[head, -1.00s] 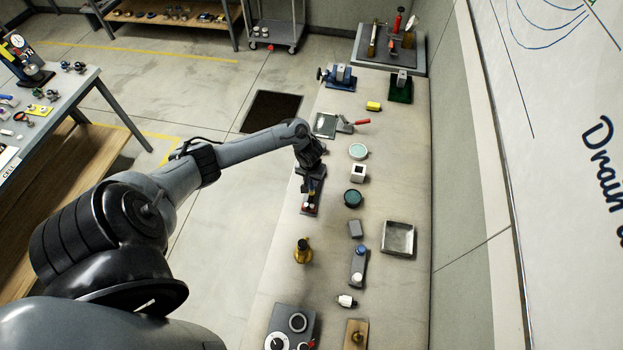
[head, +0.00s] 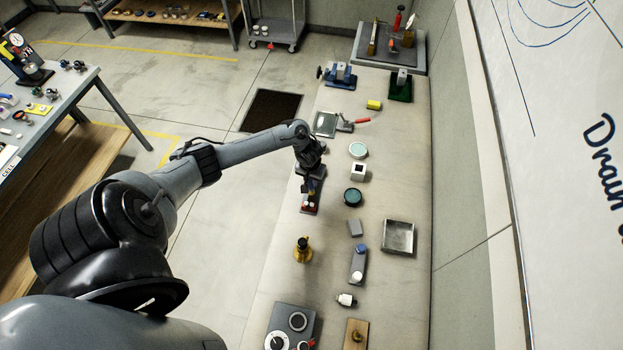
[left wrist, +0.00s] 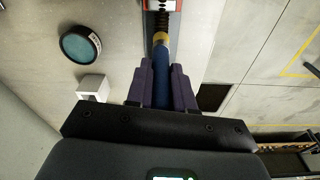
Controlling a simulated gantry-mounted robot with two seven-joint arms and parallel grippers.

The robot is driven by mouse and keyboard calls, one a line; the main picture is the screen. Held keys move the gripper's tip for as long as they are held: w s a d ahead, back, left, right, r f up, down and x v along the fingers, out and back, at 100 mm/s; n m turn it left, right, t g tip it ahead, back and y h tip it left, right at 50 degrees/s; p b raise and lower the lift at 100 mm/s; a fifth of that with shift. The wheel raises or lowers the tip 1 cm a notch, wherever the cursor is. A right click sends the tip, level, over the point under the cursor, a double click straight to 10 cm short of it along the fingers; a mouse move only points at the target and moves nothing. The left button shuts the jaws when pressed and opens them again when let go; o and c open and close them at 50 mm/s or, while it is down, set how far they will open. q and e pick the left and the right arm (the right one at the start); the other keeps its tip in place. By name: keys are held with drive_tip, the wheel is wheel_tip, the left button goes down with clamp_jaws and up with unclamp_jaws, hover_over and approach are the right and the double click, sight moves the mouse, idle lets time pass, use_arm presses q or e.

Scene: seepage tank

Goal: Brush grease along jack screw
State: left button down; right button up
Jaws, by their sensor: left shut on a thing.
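My left gripper (left wrist: 160,88) is shut on a brush (left wrist: 160,68) with a blue handle, a brass-coloured ferrule and dark bristles pointing away from the palm. In the head view the gripper (head: 312,178) points down over the left part of the bench. The jack screw's assembly (head: 309,205) lies under it, a narrow grey base with a red end block. In the left wrist view the red block (left wrist: 160,4) is at the top edge, and the bristles overlap the assembly just below it. I cannot tell whether they touch the screw, which is mostly hidden. My right gripper is out of view.
A dark teal round container (head: 353,197) and a white block with a square hole (head: 358,173) stand right of the gripper. A brass-coloured fitting (head: 302,248) stands nearer me. An empty metal tray (head: 398,238) lies at right. A lever clamp (head: 345,125) stands farther back.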

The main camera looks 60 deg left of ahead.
use_arm(q)
drive_tip(key=shift+w+a, duration=0.15)
drive_tip(key=shift+w+a, duration=0.3)
drive_tip(key=shift+w, duration=0.05)
drive_tip(key=shift+a, duration=0.1)
idle(0.4)
drive_tip(key=shift+w+a, duration=0.15)
drive_tip(key=shift+w, duration=0.05)
drive_tip(key=shift+w+a+b, duration=0.3)
drive_tip(key=shift+a, duration=0.05)
idle(0.4)
drive_tip(key=shift+w+a, duration=0.15)
idle(0.3)
drive_tip(key=shift+w+a+b, duration=0.3)
drive_tip(key=shift+a, duration=0.05)
drive_tip(key=shift+a, duration=0.15)
